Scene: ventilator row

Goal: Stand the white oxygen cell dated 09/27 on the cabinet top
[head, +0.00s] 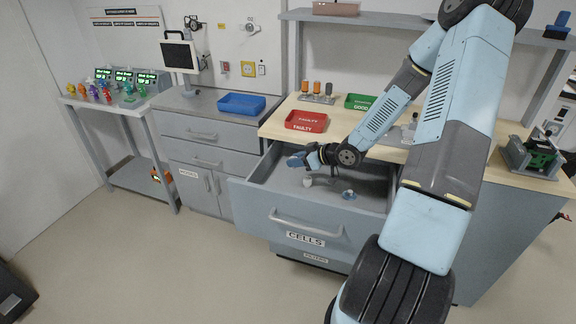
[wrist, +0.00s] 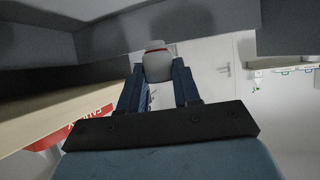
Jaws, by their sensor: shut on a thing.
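My gripper (head: 297,160) is over the left part of the open cells drawer (head: 262,204), its fingers pointing left. In the wrist view my gripper (wrist: 158,80) is shut on a white cell (wrist: 157,63) with a thin reddish line near one end. No date can be read on it. In the head view the held cell cannot be made out. A small white object (head: 308,182) stands in the drawer below my gripper. A blue and white object (head: 348,194) lies further right in the drawer. The steel-topped cabinet (head: 185,101) stands left of the drawer unit.
A blue tray (head: 241,104) sits on the cabinet top, with bare room to its left near a monitor (head: 180,55). A red FAULTY tray (head: 306,121) and a green GOOD tray (head: 359,101) are on the wooden counter. The drawer's walls surround the space under my gripper.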

